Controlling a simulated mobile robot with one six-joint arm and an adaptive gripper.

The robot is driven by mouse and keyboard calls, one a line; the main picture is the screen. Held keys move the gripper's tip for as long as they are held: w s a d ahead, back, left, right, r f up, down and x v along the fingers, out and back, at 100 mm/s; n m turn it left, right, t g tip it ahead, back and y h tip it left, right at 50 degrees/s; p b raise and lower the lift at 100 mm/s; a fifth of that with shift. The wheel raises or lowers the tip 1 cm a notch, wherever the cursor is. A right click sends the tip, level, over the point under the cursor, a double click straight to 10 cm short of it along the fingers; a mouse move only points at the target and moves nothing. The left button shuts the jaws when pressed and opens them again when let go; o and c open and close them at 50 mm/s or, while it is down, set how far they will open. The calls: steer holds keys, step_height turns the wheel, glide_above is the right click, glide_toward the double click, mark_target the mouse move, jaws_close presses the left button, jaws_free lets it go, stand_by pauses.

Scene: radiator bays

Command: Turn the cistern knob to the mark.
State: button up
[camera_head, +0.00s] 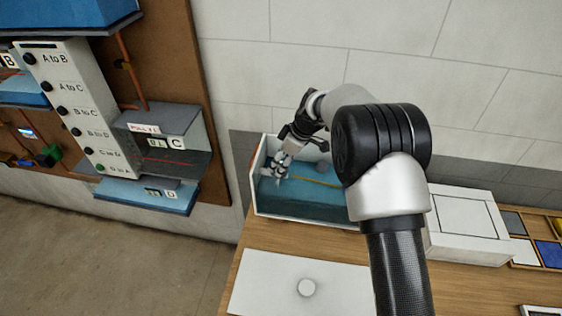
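An open white box, which looks like the cistern (256,190), stands on the wooden counter against the wall, with blue inside like water. A thin yellow strip (312,181) lies across the blue, and a small grey round piece (321,166) shows near the back wall of the box. My gripper (278,174) points down into the left part of the box. Its fingertips are small and I cannot tell whether they are open or touch anything. I see no clear mark. My arm hides the box's right end.
A white lidded box (465,220) and a tray with coloured compartments (520,263) are at right. The front counter right of my arm is mostly clear.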

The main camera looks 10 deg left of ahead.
steer(key=c, duration=0.8)
steer(key=shift+s+m, duration=0.1)
steer(key=shift+m, duration=0.2)
steer(key=m+t+b, duration=0.1)
steer(key=m, duration=0.2)
steer(key=shift+s+h, duration=0.1)
steer(key=shift+h, duration=0.2)
steer(key=m, duration=0.1)
steer(key=m+t+p, duration=0.1)
steer(key=m, duration=0.1)
steer(key=shift+a+m+t+h, duration=0.1)
steer(key=shift+m+t+h, duration=0.2)
steer(key=shift+m, duration=0.5)
